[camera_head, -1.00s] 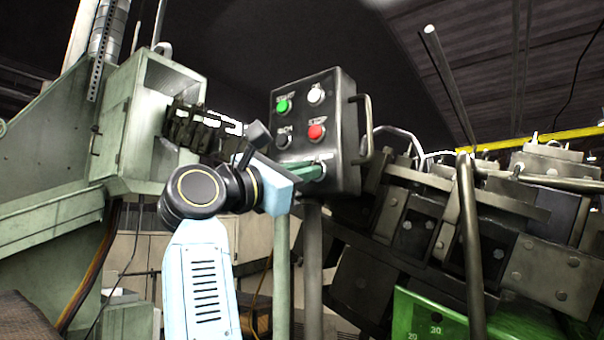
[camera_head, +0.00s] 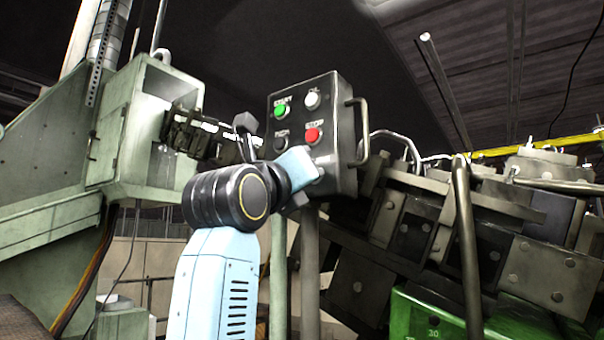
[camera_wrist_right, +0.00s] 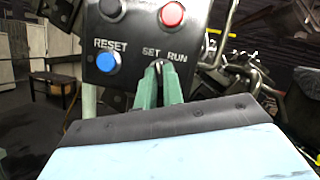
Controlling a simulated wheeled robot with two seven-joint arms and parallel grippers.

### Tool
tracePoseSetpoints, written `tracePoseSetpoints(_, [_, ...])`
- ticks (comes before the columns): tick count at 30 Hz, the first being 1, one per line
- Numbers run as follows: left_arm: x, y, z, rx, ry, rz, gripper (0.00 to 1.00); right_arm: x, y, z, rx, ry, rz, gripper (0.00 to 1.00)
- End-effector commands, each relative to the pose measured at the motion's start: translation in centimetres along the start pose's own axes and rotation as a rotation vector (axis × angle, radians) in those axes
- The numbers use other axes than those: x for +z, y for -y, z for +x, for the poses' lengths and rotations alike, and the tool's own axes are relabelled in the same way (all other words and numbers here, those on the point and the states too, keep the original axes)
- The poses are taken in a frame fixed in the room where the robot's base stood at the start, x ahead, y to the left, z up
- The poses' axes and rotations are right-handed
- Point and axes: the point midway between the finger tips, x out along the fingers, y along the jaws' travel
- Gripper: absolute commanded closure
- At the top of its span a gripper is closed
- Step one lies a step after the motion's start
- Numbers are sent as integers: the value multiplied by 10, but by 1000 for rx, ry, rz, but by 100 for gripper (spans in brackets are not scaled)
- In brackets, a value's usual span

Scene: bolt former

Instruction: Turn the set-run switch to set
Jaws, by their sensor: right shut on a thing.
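The black control box (camera_head: 340,130) stands on posts in the middle of the head view. The set-run switch is at its lower part, under the SET and RUN labels (camera_wrist_right: 164,54) in the right wrist view. My right gripper (camera_wrist_right: 159,70) has its green fingers close together on the switch, with the tips against the panel. The fingers cover most of the switch, so I cannot tell which way its knob points. In the head view the pale blue gripper body (camera_head: 297,168) hides the fingers. My left gripper is in neither view.
Close to the switch are the blue RESET button (camera_wrist_right: 107,62) and the red stop button (camera_head: 313,135). A green start button (camera_head: 280,110) and a white button (camera_head: 312,100) are above. A handle (camera_head: 361,130) sticks out at the box's right side. Heavy machinery (camera_head: 470,230) fills the right.

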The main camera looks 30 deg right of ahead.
Motion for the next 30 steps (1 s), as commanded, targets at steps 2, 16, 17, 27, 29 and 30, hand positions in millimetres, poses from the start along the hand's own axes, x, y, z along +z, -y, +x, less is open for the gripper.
tracePoseSetpoints(2, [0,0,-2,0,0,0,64,1,2,0,25,-1,-58,100])
tracePoseSetpoints(16, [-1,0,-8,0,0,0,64,1,4,0,134,-2,-324,100])
tracePoseSetpoints(17, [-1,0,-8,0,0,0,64,1,4,0,137,-2,-332,100])
tracePoseSetpoints(27, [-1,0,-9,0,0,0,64,0,3,0,154,-2,-376,100])
tracePoseSetpoints(29, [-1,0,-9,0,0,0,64,0,3,0,154,-2,-377,100])
tracePoseSetpoints(30, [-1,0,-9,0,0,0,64,0,3,0,154,-3,-377,100])
